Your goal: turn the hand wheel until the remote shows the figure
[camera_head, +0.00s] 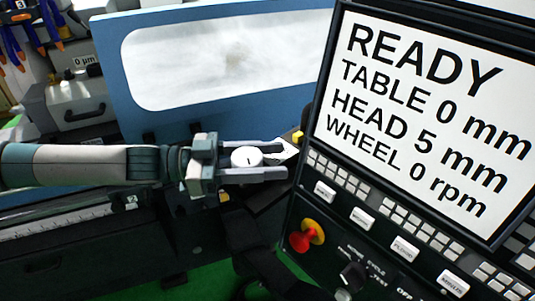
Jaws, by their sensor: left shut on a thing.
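My left gripper (286,160) reaches in from the left, its two fingers on either side of a small white round knob (247,157) with a dark mark on its top. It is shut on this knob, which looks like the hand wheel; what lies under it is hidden. The large screen (420,110) at the right reads READY, TABLE 0 mm, HEAD 5 mm, WHEEL 0 rpm. A small dark display (85,61) at the upper left reads 0 µm. I cannot tell which of them is the remote. My right gripper is not in view.
The control panel with its red stop button (302,238) and several keys stands close to the right of my left fingertips. A blue machine door (115,60) with a clouded window stands behind the arm. Green floor (190,288) shows below.

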